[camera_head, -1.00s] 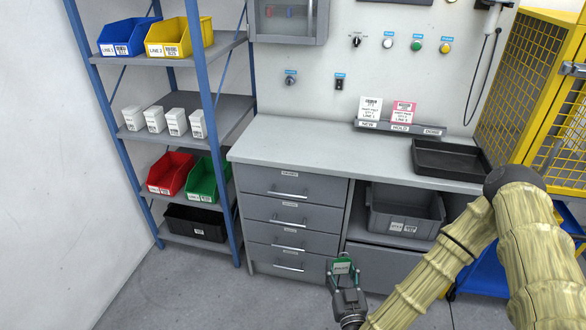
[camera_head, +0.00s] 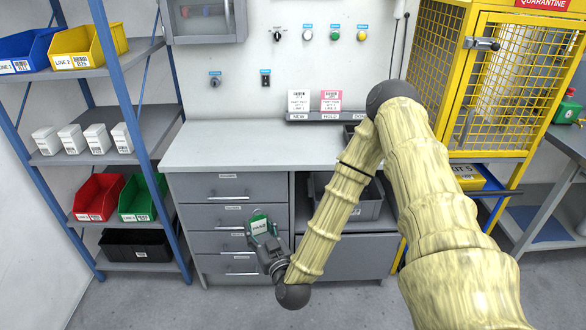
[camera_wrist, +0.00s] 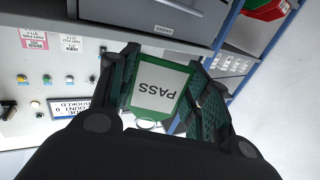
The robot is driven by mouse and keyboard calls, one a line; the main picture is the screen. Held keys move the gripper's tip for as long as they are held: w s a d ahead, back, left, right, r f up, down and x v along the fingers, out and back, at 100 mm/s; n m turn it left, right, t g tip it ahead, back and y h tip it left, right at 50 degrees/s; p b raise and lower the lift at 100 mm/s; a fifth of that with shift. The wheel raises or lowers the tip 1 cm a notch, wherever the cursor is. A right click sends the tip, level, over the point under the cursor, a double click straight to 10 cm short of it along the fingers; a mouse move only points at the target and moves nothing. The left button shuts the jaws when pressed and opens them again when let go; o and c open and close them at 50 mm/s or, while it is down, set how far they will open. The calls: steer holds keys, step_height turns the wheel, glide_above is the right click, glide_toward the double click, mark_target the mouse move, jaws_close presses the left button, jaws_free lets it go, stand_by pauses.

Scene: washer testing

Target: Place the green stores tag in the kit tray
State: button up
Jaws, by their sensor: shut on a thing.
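My gripper (camera_head: 263,236) is shut on a green tag (camera_head: 260,226) in front of the grey drawers. In the wrist view the tag (camera_wrist: 162,88) sits between the two green-padded fingers; its white face reads PASS upside down. A label reading KIT 5 (camera_head: 466,172) shows at the right, by a yellow container (camera_head: 492,181) on a blue cart. A black tray (camera_head: 349,131) on the bench is mostly hidden behind my arm. I cannot tell which of these is the kit tray. The tag is apart from both.
The grey bench top (camera_head: 235,148) is clear at its left. A tag rack (camera_head: 312,117) holds white and pink cards. A grey bin (camera_head: 370,205) sits under the bench, partly behind my arm. A shelf rack (camera_head: 115,110) stands left; a yellow quarantine cage (camera_head: 500,85) stands right.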

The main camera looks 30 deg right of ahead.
steer(key=w+d+r+m+g+h+b, duration=0.1)
steer(key=d+r+m+h+b, duration=0.4)
steer(key=d, duration=0.7)
steer(key=w+d+r+g+h+b, duration=0.1)
steer(key=d+r+h+b, duration=0.1)
steer(key=d+r, duration=0.75)
steer(key=p, duration=0.1)
glide_above(295, 163)
step_height(295, 163, down, 4)
steer(key=shift+s+r, duration=0.1)
steer(key=shift+f, duration=1.8)
